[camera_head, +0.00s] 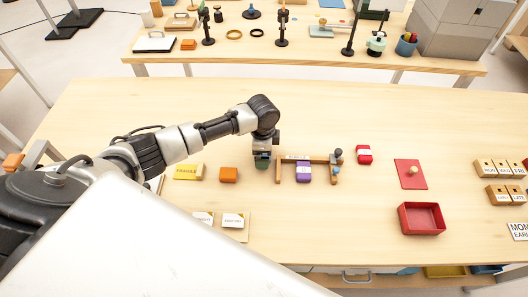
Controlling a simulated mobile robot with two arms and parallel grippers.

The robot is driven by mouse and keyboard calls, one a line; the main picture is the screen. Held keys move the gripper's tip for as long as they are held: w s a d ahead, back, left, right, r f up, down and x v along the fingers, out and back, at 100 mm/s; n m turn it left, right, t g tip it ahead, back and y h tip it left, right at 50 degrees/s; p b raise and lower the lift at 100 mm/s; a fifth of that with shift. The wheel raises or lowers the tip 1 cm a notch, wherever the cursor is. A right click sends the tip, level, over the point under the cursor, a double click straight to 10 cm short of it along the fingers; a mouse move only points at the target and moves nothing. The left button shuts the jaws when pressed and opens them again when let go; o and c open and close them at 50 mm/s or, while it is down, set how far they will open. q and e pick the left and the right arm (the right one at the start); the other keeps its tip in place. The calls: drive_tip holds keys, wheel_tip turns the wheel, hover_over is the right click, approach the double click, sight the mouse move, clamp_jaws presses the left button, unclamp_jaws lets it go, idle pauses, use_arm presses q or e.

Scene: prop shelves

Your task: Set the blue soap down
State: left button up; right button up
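My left gripper (263,150) points down over the middle of the table, just left of a low wooden rack (322,159). My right gripper is not in view.
A red tray (421,218) and a red board with a knob (411,173) lie on the right. A yellow labelled block (188,172) and label cards (233,220) are at left. Labelled wooden blocks (497,194) are at far right. The table behind the rack is clear.

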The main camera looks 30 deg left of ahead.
use_arm(q)
drive_tip(key=shift+c, duration=0.2)
drive_tip(key=c, duration=1.1)
drive_tip(key=shift+o, duration=0.2)
drive_tip(key=shift+r, duration=0.5)
drive_tip(key=r, duration=0.2)
drive_tip(key=d+r, duration=0.1)
drive_tip(key=shift+r+b, duration=0.35)
drive_tip(key=s+d+r+b, duration=0.1)
drive_tip(key=s+d+r, duration=0.1)
drive_tip(key=d+r, duration=0.4)
drive_tip(key=shift+d+r, duration=0.25)
drive_tip(key=shift+d, duration=2.05)
